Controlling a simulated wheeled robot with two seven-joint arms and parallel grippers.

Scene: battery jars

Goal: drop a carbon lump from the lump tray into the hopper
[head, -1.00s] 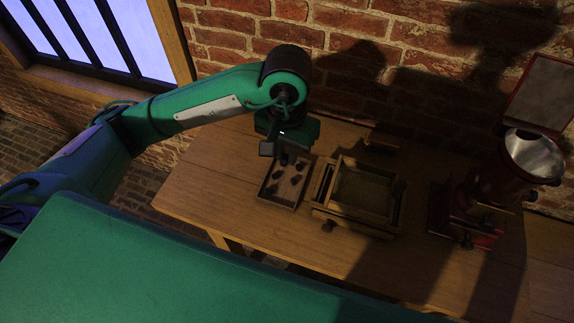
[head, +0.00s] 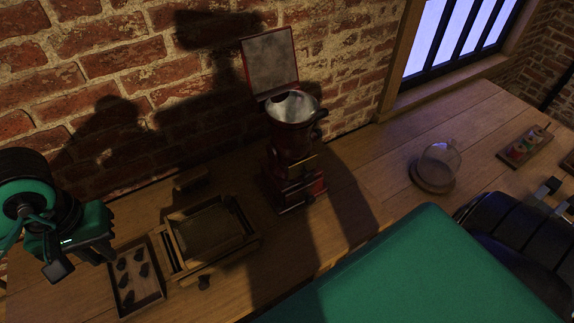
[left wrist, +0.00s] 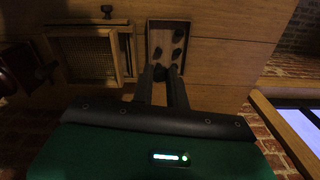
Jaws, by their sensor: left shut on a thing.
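The lump tray (head: 157,292) is a shallow wooden box with several dark carbon lumps (head: 140,269); it also shows in the left wrist view (left wrist: 186,27). The hopper (head: 293,108) is a metal funnel on top of a red mill (head: 290,150), with its square lid raised behind it. My left gripper (left wrist: 161,73) is at the tray's near end in the left wrist view, shut on a dark carbon lump (left wrist: 159,72) between its fingertips. In the head view the left gripper (head: 60,270) is at the left edge, and its held lump cannot be made out.
A wooden frame with a sieve (head: 205,232) stands between the tray and the mill. A glass dome on a round base (head: 433,186) and a small rack of coloured items (head: 525,146) are to the right. Bare bench lies between the mill and the dome.

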